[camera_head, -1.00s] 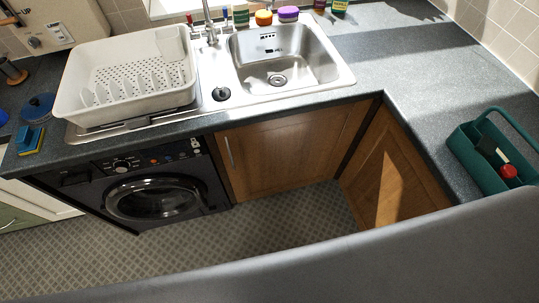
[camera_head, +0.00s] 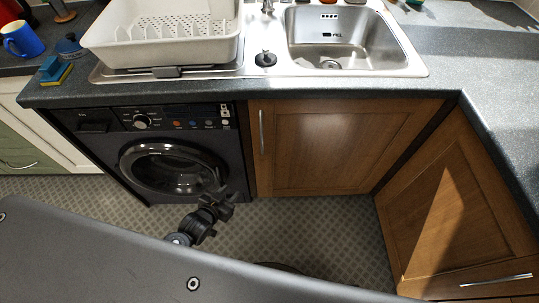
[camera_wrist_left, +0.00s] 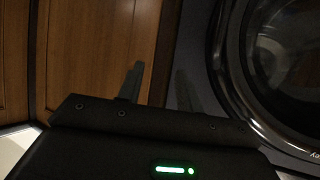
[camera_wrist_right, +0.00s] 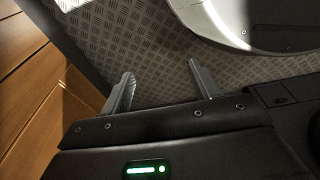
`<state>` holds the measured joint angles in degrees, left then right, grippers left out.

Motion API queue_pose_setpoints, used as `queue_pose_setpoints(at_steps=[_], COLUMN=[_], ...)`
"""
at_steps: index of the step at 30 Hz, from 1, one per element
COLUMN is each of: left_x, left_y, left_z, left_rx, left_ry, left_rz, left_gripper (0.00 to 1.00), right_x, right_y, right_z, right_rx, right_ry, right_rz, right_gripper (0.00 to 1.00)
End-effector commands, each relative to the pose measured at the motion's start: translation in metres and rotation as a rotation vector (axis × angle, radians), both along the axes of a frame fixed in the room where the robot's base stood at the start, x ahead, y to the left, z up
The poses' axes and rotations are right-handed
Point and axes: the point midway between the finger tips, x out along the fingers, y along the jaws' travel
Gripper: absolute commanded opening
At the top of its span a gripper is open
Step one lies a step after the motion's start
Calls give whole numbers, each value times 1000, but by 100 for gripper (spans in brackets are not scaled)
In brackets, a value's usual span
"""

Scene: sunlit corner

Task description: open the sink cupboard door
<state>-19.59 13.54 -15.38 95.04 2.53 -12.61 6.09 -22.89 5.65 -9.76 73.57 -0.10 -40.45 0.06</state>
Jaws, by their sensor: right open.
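The sink cupboard door (camera_head: 325,150) is a brown wooden panel under the sink, and it looks shut. Its upright metal bar handle (camera_head: 262,132) is near its left edge, beside the washing machine. My left gripper (camera_head: 224,196) is in front of the washing machine, low and left of the handle, and apart from the door. In the left wrist view its two fingers (camera_wrist_left: 159,86) are spread and empty, with brown wood (camera_wrist_left: 85,55) beyond; no handle shows clearly there. My right gripper (camera_wrist_right: 163,88) shows only in the right wrist view, open and empty over the floor.
The black washing machine (camera_head: 172,165) stands left of the door. The worktop (camera_head: 440,65) turns a corner at right, above another wooden cupboard door (camera_head: 445,200) with a bar handle (camera_head: 497,280). The patterned floor (camera_head: 320,225) before the sink cupboard is clear.

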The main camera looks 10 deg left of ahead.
Motion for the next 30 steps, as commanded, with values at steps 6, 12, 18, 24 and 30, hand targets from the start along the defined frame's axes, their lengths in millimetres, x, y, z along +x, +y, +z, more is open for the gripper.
queue_pose_setpoints(at_steps=[6,12,18,24,30], left_x=[28,22,21,40,76], left_y=[-32,-44,-45,-51,-64], left_z=[109,167,179,179,180], left_rx=[-123,-182,-191,-191,-192], left_ry=[-337,-466,-485,-487,-487], left_rz=[-72,-106,-111,-108,-109], left_gripper=[36,36,36,36,36], right_x=[34,43,45,44,44], right_y=[4,6,7,6,6], right_z=[-11,-1,4,3,2], right_rx=[3,4,3,3,3], right_ry=[-33,-42,-42,-42,-42], right_rz=[-7,-9,-9,-9,-8], right_gripper=[62,62,62,62,62])
